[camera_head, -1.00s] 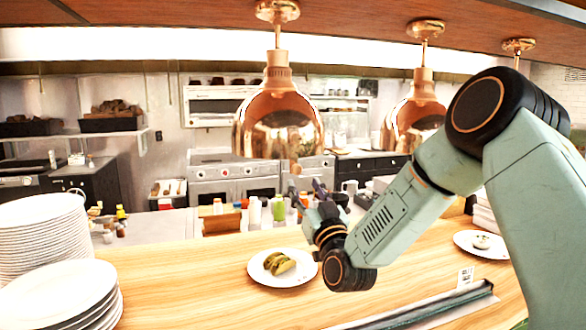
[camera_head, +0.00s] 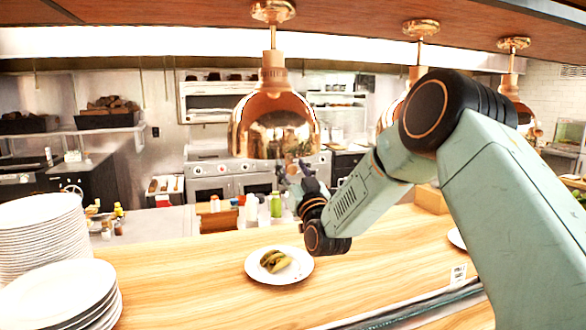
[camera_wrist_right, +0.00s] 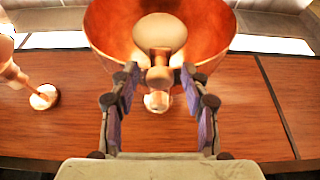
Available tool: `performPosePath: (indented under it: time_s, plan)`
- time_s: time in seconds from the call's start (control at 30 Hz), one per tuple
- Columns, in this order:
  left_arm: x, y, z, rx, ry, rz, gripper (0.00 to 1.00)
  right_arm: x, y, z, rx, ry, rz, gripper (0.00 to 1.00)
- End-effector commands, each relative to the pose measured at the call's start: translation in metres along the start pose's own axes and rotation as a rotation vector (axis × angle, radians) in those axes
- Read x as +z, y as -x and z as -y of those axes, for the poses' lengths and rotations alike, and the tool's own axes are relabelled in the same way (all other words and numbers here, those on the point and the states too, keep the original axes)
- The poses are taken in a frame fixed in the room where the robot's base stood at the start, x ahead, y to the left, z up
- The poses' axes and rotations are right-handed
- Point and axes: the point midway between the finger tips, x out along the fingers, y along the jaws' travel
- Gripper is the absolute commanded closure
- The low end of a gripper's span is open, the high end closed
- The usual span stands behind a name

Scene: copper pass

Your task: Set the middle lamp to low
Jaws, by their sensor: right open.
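Three copper lamps hang in a row in the head view. The left one (camera_head: 275,125) shows whole; the middle one (camera_head: 387,112) is partly hidden behind my right arm; the right one (camera_head: 509,84) is also partly covered. My right gripper (camera_head: 288,170) overlaps the left lamp's lower rim in the head view. In the right wrist view my gripper (camera_wrist_right: 158,101) is open, its fingers apart below a copper shade (camera_wrist_right: 105,25) with a pale bulb (camera_wrist_right: 160,36). A small copper knob-like part (camera_wrist_right: 159,75) shows between the fingers, with no contact visible. I cannot tell the lamp's setting.
A plate (camera_head: 252,269) with green food sits on the wooden counter (camera_head: 190,290). Plate stacks (camera_head: 40,240) stand at left. Another lamp's stem (camera_wrist_right: 25,82) shows at left in the wrist view, under the wooden overhead (camera_wrist_right: 265,110).

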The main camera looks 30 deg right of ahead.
Motion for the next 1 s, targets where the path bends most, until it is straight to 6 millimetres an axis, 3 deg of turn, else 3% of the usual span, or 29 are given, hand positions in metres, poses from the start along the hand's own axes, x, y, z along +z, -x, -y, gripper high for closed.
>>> performPosePath:
  time_s: [0.07, 0.6, 1.0]
  plan:
    - [-0.0001, -0.0002, 0.0000, 0.000, 0.000, 0.000, 1.00, 0.0004, 0.0000, 0.0000, 0.000, 0.000, 0.000, 0.54]
    - [-0.0001, -0.0002, 0.0000, 0.000, 0.000, 0.000, 1.00, -0.0002, 0.0003, -0.0004, 0.001, 0.000, -0.001, 1.00]
    - [-0.0001, -0.0002, 0.0000, 0.000, 0.000, 0.000, 1.00, -0.0008, 0.0001, -0.0003, 0.001, 0.000, -0.003, 1.00]
